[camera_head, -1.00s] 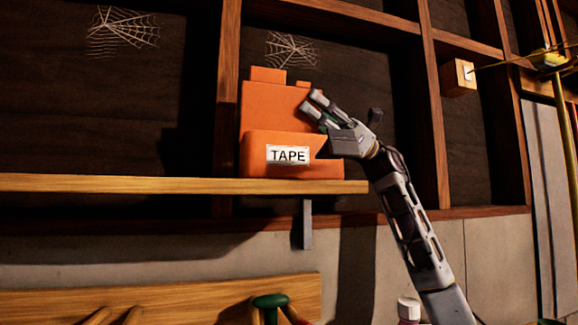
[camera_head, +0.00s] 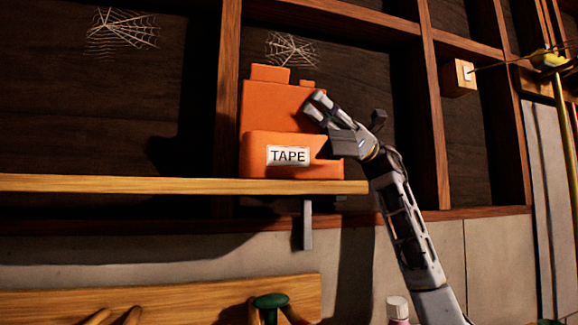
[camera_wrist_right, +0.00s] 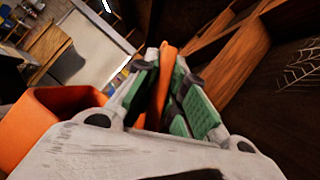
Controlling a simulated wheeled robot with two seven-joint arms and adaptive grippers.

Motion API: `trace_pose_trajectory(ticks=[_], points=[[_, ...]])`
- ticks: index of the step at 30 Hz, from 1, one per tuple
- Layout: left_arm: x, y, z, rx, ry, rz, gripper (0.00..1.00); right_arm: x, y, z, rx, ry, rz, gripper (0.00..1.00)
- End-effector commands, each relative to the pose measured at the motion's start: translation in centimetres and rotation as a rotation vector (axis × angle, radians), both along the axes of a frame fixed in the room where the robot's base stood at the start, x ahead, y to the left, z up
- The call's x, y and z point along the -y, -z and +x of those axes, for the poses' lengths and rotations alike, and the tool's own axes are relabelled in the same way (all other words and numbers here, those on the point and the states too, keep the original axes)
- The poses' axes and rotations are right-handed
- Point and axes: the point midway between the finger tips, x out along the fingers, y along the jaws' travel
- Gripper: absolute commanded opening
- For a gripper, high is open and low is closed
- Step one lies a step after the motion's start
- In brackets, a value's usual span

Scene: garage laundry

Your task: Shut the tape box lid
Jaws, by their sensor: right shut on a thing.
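The orange tape box (camera_head: 255,160), with its white TAPE label, sits on the wooden shelf. Its orange lid (camera_head: 275,105) stands up, open, behind the box's front. My right gripper (camera_head: 316,103) is at the lid's right side, above the box's right end. In the right wrist view the gripper (camera_wrist_right: 172,95) is shut on the lid's edge (camera_wrist_right: 166,65), which shows as an orange strip between the green finger pads. The box body (camera_wrist_right: 40,115) shows there at the left. My left gripper is not in view.
The shelf (camera_head: 130,184) is bare to the left of the box. A wooden upright (camera_head: 432,110) stands to the right of my right arm. A small wooden block with a switch (camera_head: 458,78) is mounted farther right. Cobwebs hang on the dark back wall.

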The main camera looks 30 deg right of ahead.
Motion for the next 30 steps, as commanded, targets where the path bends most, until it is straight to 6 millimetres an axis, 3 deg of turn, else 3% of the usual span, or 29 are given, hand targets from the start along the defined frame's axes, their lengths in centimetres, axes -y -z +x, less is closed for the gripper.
trace_pose_trajectory(ticks=[18,19,24,30], points=[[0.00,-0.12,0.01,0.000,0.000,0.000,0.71,-0.25,0.40,-0.78,0.104,0.000,-0.033,0.01],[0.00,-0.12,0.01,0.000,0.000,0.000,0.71,-0.25,0.40,-0.78,0.103,0.000,-0.033,0.16],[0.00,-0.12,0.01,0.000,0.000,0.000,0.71,-0.26,0.39,-0.78,0.103,0.000,-0.032,0.38],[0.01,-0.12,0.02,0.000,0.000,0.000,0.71,-0.26,0.38,-0.78,0.103,0.000,-0.032,0.39]])
